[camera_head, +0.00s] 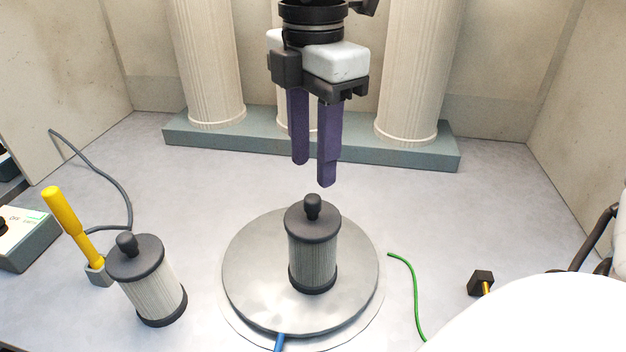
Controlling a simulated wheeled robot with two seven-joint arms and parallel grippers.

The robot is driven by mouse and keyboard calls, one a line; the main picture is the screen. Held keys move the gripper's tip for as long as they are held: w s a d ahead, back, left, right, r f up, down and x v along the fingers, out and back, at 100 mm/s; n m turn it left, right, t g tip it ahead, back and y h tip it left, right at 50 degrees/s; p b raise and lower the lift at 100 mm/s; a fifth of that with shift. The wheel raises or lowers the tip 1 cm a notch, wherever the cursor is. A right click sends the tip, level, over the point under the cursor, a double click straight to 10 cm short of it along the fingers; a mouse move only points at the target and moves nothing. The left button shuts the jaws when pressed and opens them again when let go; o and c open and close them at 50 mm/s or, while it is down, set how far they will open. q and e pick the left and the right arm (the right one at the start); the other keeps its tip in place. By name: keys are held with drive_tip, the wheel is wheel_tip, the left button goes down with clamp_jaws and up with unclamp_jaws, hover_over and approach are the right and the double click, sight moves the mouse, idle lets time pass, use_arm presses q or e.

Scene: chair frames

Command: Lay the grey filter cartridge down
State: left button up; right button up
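Two grey pleated filter cartridges with dark end caps and knobs are in view. One cartridge (313,252) stands upright on the round metal plate (250,280) in the middle. The other cartridge (152,288) stands on the floor at the left and looks upright, leaning only with the view. My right gripper (314,173) hangs fingers-down above and slightly behind the middle cartridge's knob. Its two purple fingers are apart with nothing between them, and it touches neither cartridge. My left gripper is not in view.
A yellow-handled tool (70,222) stands in a grey holder beside the left cartridge. A control box (25,240) is at the far left. Cream columns (408,80) rise from a grey-green plinth (430,158) behind. A green cable (412,285) lies right of the plate; floor there is mostly free.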

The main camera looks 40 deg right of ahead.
wheel_tip(320, 180, up, 6)
